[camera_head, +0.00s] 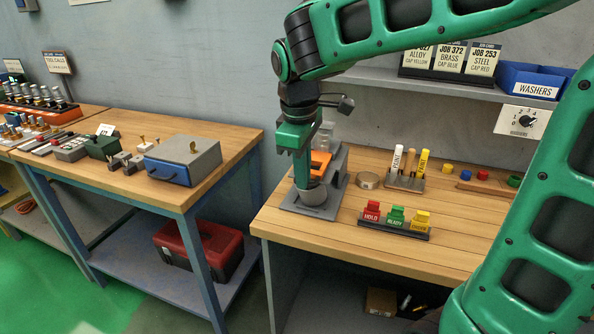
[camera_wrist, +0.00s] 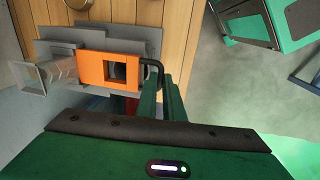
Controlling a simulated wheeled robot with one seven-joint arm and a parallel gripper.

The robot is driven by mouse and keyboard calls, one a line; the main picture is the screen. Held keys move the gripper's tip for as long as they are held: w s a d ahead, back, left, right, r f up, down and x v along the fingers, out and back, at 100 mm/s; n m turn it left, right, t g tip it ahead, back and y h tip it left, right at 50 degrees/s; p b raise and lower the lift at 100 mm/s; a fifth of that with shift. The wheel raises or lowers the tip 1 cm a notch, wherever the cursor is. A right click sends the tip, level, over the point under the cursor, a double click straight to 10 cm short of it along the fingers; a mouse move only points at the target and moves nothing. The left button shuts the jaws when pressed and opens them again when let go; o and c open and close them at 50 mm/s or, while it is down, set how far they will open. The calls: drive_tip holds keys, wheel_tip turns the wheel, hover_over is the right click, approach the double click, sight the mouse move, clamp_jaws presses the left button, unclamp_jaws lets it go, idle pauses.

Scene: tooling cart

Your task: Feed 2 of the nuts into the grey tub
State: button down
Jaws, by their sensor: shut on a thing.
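A feeder with an orange slide (camera_head: 320,163) stands on the right bench, under my arm. In the wrist view the orange slide (camera_wrist: 96,69) has a square opening, and a bent black handle (camera_wrist: 152,66) at its end. My gripper (camera_head: 303,184) points down there; in the wrist view its green fingers (camera_wrist: 164,88) are shut on the black handle. The grey tub (camera_head: 312,196) sits at the front of the feeder base, just below my fingertips. A clear hopper (camera_wrist: 55,72) is at the feeder's far end. I cannot make out any nuts; the tub's inside is not readable.
On the right bench, a round tin (camera_head: 368,180), a marker stand (camera_head: 404,183) and a rack of red, green and yellow tags (camera_head: 395,228) stand right of the feeder. A blue washers bin (camera_head: 535,82) is on the shelf. Bare wood lies in front of the tag rack.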

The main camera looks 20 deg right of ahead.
drive_tip(key=shift+s+a, duration=0.15)
drive_tip(key=shift+a, duration=0.05)
drive_tip(key=c, duration=1.9)
unclamp_jaws()
drive_tip(key=shift+a, duration=0.1)
drive_tip(key=shift+r, duration=0.1)
wheel_tip(320, 180, up, 10)
drive_tip(key=s+a, duration=0.1)
drive_tip(key=shift+r, duration=0.25)
